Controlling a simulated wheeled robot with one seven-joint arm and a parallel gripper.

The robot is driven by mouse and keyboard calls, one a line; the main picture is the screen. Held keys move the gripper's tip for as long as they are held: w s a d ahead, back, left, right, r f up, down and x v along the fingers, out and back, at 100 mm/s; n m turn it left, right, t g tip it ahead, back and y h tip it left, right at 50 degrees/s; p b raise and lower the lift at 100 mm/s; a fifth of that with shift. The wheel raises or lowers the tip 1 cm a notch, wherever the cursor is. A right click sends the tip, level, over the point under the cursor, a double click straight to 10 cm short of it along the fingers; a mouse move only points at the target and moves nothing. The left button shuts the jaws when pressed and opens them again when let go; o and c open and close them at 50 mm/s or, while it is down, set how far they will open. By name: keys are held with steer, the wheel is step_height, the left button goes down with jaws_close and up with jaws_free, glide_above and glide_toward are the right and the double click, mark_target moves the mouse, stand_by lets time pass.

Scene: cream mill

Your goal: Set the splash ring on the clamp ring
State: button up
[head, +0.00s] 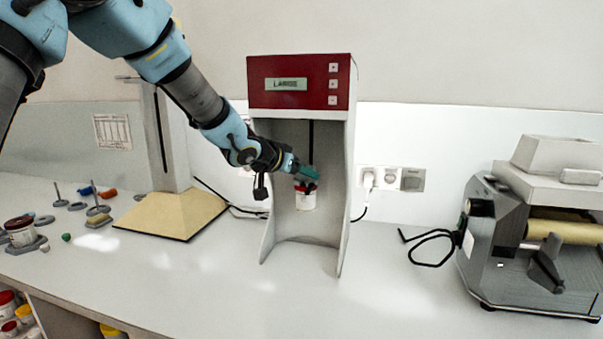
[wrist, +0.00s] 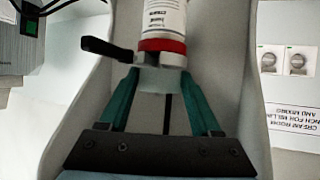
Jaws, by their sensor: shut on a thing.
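My gripper (head: 304,173) reaches into the bay of the red-topped machine. In the wrist view its teal fingers are shut on a pale grey piece, which looks like the splash ring (wrist: 165,80). The held piece is right over a red ring, probably the clamp ring (wrist: 162,45), with a black lever (wrist: 106,49) out to one side. I cannot tell whether the two touch. The red ring is around the top of a white labelled jar (wrist: 165,18). In the head view the jar (head: 305,202) is in the bay, with red and dark parts at its top.
The machine (head: 300,86) has side walls close around my gripper. A stand with a beige base (head: 172,212) is to the left, with small parts and a jar (head: 20,232) beyond it. A roller mill (head: 535,240) stands right. The counter before the machine is clear.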

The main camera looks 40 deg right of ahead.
steer(key=shift+f, duration=0.2)
steer(key=o, duration=1.4)
steer(key=shift+r, duration=0.1)
steer(key=p+v, duration=0.4)
steer(key=v, duration=0.4)
stand_by(0.5)
